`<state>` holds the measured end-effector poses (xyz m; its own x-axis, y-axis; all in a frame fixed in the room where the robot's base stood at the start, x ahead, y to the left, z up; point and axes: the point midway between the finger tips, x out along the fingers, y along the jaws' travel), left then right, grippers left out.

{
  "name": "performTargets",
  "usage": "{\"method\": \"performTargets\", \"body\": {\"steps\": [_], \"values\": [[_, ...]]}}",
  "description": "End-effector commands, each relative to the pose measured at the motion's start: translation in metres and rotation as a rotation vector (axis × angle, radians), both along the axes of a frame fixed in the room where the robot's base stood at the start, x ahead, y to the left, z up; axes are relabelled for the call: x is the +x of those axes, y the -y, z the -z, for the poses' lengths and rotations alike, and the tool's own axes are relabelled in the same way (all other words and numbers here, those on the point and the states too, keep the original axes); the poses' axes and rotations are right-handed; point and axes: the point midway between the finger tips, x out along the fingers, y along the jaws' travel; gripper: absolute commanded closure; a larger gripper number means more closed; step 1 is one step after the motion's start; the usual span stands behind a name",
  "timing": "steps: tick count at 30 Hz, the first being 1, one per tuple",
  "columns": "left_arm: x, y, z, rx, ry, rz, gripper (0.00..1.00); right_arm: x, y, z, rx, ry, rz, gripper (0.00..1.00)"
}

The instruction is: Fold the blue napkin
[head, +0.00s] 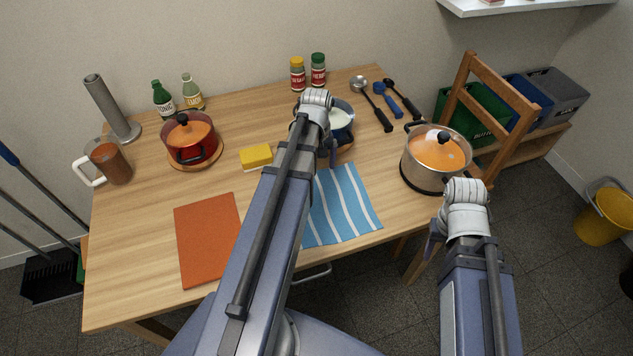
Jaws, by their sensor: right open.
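The blue napkin (345,207) has white stripes and lies flat near the front edge of the wooden table. My left arm passes over it and hides its left part. My right gripper (434,243) shows only in small part, beside my right arm's joint. It is open, to the right of the napkin and apart from it, near the table's front right corner.
A steel pot (432,170) with an orange lid stands right of the napkin. A blue pot (345,133) stands behind it. A yellow sponge (256,155) and a red pot (191,147) are farther left.

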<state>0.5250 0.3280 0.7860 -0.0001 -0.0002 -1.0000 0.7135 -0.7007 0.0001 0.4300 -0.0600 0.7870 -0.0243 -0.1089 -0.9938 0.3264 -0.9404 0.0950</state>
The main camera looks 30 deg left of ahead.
Motion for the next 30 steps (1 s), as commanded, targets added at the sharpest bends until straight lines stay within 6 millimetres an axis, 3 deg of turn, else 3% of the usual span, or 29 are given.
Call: {"method": "performTargets", "body": {"steps": [3, 14, 30], "values": [[0.0001, 0.0001, 0.0144, 0.000, 0.000, 0.000, 0.00, 0.0000, 0.0000, 0.0144, 0.000, 0.000, 0.000, 0.50], [-0.0001, 0.0001, 0.0150, 0.000, 0.000, 0.000, 0.01, 0.0000, 0.0000, 0.0150, 0.000, 0.000, 0.000, 0.50], [0.0001, 0.0001, 0.0152, 0.000, 0.000, 0.000, 0.31, 0.0000, 0.0000, 0.0152, 0.000, 0.000, 0.000, 0.50]]}}
